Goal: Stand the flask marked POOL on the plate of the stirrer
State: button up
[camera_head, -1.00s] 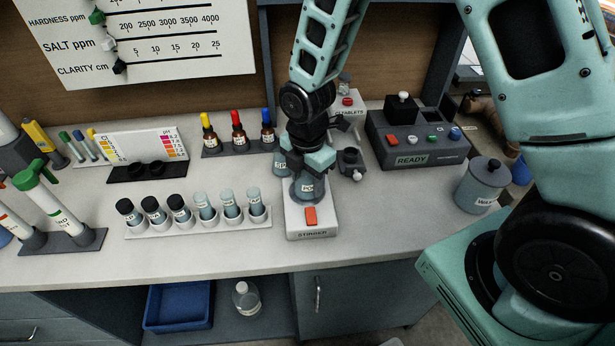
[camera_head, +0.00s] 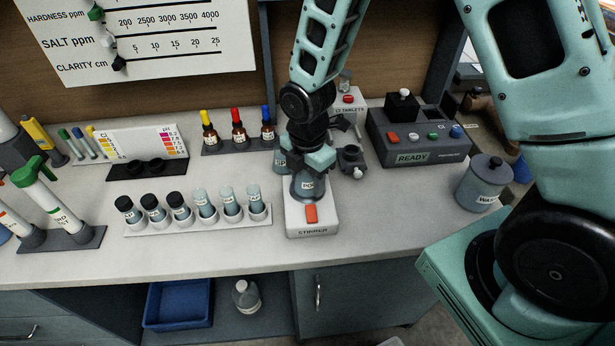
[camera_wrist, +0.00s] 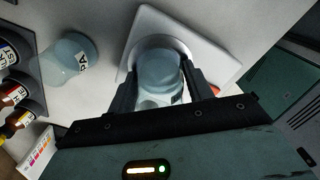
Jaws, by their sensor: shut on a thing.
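The flask marked POOL (camera_head: 307,187) is upright at the plate of the white stirrer (camera_head: 312,222). It also shows in the wrist view (camera_wrist: 160,75), over the round plate. My gripper (camera_head: 309,163) is shut on the flask from above, with one finger on each side of it in the wrist view (camera_wrist: 157,90). I cannot tell whether the flask's base touches the plate. The stirrer has a red button (camera_head: 311,213) at its front. The gripper hides the flask's upper part in the head view.
A second flask (camera_wrist: 68,57) stands close by, behind and left of the stirrer. A rack of capped vials (camera_head: 195,225) is to the left. A grey READY device (camera_head: 415,140) and a lidded pot (camera_head: 482,183) are to the right. The counter in front is clear.

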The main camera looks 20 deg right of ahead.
jog(key=o, duration=1.5)
jog(key=shift+s+d+f, duration=0.1)
jog(key=shift+s+f, duration=0.2)
jog(key=shift+f, duration=0.1)
jog(key=shift+o, duration=0.5)
jog(key=shift+w, duration=0.1)
jog(key=shift+w+r, duration=0.1)
jog(key=shift+r, duration=0.05)
jog(key=shift+r, duration=0.1)
notch_tip(320, 180, up, 7)
jog(key=p, duration=0.6)
jog(key=shift+w, duration=0.1)
